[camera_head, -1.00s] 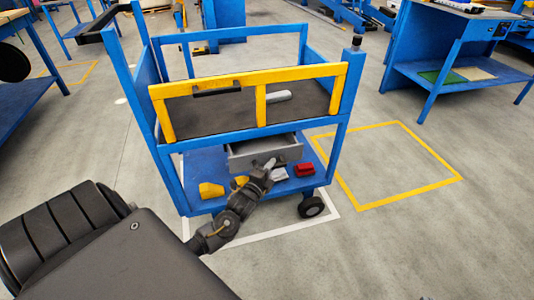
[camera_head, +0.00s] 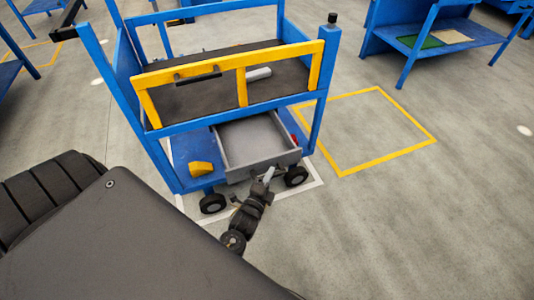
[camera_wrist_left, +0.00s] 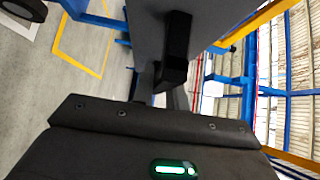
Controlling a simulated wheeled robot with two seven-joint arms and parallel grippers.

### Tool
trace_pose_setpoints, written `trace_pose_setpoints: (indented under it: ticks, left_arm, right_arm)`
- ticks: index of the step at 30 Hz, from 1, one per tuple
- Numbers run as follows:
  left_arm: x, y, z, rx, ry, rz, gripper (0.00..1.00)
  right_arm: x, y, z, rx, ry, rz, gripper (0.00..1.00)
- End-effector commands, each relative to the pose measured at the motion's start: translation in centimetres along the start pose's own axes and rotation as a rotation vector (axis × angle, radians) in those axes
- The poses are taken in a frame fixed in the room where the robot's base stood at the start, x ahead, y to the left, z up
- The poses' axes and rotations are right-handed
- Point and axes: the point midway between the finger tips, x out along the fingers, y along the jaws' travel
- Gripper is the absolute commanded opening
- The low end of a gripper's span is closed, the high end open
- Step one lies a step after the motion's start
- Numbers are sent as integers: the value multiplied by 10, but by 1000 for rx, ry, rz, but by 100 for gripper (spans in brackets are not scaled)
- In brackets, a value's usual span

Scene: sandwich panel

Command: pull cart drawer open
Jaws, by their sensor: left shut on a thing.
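The blue cart (camera_head: 165,172) stands in the middle of the head view with a yellow front gate (camera_head: 241,86). Its grey drawer (camera_head: 250,140) is pulled well out under the upper tray, and its empty inside shows. My left gripper (camera_head: 265,182) is at the drawer's front face, shut on the drawer handle; the fingers partly hide the handle. In the left wrist view the dark handle (camera_wrist_left: 176,50) stands out from the grey drawer front (camera_wrist_left: 145,25), just beyond the gripper body. My right gripper is not in view.
A yellow block (camera_head: 201,168) lies on the cart's lower shelf, left of the drawer. Cart wheels (camera_head: 213,203) rest on the floor. A yellow floor outline (camera_head: 385,159) and free floor lie to the right. A blue workbench (camera_head: 400,40) stands at the back right.

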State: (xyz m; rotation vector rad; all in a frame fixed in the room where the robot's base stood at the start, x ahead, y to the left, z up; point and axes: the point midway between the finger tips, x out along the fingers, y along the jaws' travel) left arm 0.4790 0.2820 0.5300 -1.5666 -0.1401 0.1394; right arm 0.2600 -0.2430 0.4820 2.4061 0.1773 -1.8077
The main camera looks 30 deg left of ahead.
Motion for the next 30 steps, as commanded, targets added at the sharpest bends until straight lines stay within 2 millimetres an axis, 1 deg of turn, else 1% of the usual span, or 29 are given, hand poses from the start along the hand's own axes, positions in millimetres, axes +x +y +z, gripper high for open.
trace_pose_setpoints:
  ticks: [6,14,15,19,20,27,30]
  left_arm:
    - [-4,1,-4,0,0,3,0]
    - [-4,1,-3,0,-1,3,0]
    - [-4,1,-3,0,-1,3,17]
    - [-4,1,-3,0,-1,2,34]
    - [-4,1,-3,0,-1,2,36]
    - [-4,0,-3,0,-1,1,36]
    - [-8,0,-3,0,-1,2,36]
  right_arm:
    - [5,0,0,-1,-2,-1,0]
    - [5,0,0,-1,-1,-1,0]
    - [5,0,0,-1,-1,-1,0]
    - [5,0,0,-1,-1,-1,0]
    - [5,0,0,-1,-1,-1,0]
    - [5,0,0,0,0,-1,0]
    - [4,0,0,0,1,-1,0]
